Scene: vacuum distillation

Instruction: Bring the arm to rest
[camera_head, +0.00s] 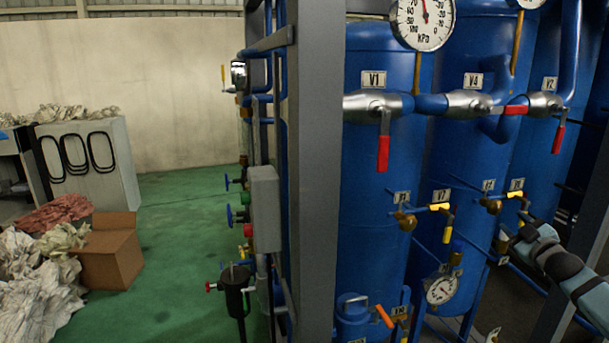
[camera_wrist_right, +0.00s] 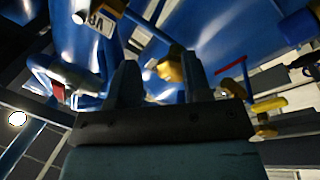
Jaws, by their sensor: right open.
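My right arm (camera_head: 570,275) comes in from the right edge of the head view. Its gripper (camera_head: 507,238) is in front of the lower right part of the blue vessels, below a yellow-handled valve (camera_head: 517,195). In the right wrist view the two dark fingers (camera_wrist_right: 160,82) stand apart and nothing shows held between them. Pipes and a brass fitting (camera_wrist_right: 172,66) show beyond the fingers; whether they touch is unclear. A yellow handle (camera_wrist_right: 269,104) is to the right of the fingers, apart from them. My left gripper is not in view.
Tall blue vessels (camera_head: 375,230) carry valves with red handles (camera_head: 383,153) and pressure gauges (camera_head: 424,20). A grey post (camera_head: 316,170) stands left of them. An open cardboard box (camera_head: 107,255) and crumpled sheets lie at the left. The green floor (camera_head: 185,250) between is clear.

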